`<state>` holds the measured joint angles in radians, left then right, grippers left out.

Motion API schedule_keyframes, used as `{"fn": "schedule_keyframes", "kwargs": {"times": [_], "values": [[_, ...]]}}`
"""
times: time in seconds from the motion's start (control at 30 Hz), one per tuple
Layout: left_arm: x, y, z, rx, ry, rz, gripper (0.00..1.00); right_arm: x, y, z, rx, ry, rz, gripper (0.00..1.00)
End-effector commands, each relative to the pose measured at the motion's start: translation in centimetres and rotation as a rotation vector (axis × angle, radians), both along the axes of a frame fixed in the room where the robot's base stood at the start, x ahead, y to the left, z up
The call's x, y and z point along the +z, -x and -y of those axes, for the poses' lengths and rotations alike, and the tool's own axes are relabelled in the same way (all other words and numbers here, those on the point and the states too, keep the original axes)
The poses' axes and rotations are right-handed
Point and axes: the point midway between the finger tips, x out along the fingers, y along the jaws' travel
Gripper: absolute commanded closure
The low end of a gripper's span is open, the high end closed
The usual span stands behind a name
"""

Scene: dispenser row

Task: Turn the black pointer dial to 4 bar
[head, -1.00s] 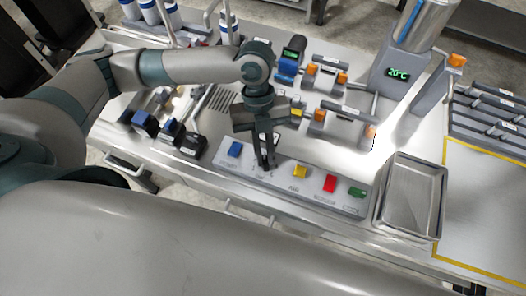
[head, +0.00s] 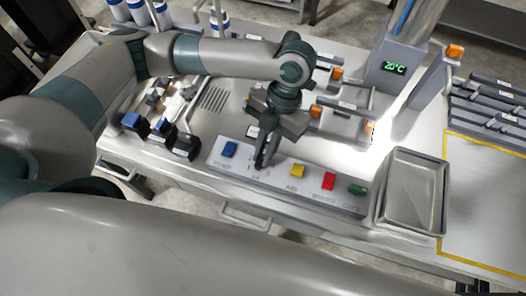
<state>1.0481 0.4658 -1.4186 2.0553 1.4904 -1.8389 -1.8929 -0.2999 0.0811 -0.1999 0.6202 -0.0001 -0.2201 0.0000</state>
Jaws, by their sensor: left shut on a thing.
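The control panel (head: 315,193) is a long light-grey strip along the front of the bench. Between its blue button (head: 229,149) and yellow button (head: 297,170) are small printed scale marks. My left gripper (head: 261,166) points down at these marks, its dark fingers shut on the black pointer dial. The fingers cover the dial, so its pointer and setting cannot be read. My right gripper is not in view.
A red button (head: 328,181) and a green button (head: 357,189) sit farther right on the panel. An empty metal tray (head: 414,158) stands beyond its right end. Black and blue units (head: 187,146) stand to the left. A column shows 20°C (head: 394,67).

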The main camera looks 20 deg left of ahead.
Motion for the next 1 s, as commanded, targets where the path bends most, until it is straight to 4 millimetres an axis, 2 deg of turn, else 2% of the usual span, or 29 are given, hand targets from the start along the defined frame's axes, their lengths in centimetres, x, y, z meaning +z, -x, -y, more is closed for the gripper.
{"fn": "schedule_keyframes", "kwargs": {"times": [0.3, 0.73, 0.77, 0.8, 1.0], "values": [[0.08, -0.02, 0.14, -0.112, 0.001, 0.003, 1.0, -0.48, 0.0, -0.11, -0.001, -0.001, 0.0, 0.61], [0.12, -0.02, 0.15, -0.121, 0.001, 0.003, 1.0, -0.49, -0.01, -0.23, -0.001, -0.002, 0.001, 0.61], [0.12, -0.03, 0.15, -0.121, 0.001, 0.003, 0.81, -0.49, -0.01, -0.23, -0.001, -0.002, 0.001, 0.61], [0.11, -0.02, 0.15, -0.121, 0.001, 0.003, 0.72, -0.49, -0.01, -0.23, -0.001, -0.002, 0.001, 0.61], [0.06, 0.03, 0.14, -0.121, 0.0, 0.002, 0.7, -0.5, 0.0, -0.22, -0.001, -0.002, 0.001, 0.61]]}}
